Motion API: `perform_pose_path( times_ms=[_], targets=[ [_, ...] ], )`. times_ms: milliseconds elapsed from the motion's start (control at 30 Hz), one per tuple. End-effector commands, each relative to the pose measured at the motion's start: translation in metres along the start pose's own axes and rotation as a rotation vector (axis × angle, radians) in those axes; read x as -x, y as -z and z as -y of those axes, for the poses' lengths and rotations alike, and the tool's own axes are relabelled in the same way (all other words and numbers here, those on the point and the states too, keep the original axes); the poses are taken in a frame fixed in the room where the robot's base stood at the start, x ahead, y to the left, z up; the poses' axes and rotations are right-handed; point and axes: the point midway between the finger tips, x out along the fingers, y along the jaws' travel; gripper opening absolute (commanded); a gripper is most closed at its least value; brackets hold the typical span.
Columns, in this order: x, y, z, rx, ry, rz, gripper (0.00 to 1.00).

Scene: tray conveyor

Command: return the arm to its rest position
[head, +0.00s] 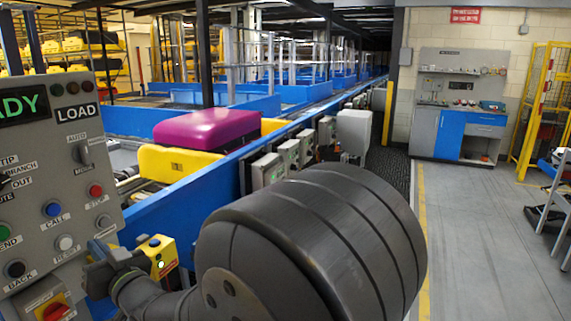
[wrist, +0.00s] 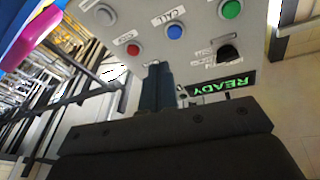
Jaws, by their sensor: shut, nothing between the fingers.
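My gripper (wrist: 157,72) is shut and empty in the wrist view, its dark fingers together in front of the grey control panel (wrist: 200,68). I cannot tell whether the fingertips touch the panel. My dark arm link fills the lower middle of the head view, and the fingers are not clear there.
A magenta suitcase (head: 206,129) lies in a yellow tray (head: 173,165) on the blue-sided conveyor (head: 165,217). Grey boxes line the conveyor's side. Open floor (head: 480,240) lies at the right, before a blue workbench (head: 462,135).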

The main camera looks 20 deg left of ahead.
Motion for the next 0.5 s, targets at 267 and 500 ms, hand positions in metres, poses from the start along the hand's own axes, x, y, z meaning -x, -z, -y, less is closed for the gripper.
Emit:
perform_pose_path(
  times_ms=[267,500],
  targets=[
    [0.015,-0.003,-0.005,0.078,0.068,0.080,0.00],
    [0.031,-0.009,-0.011,0.148,0.115,0.157,0.00]
  ],
)
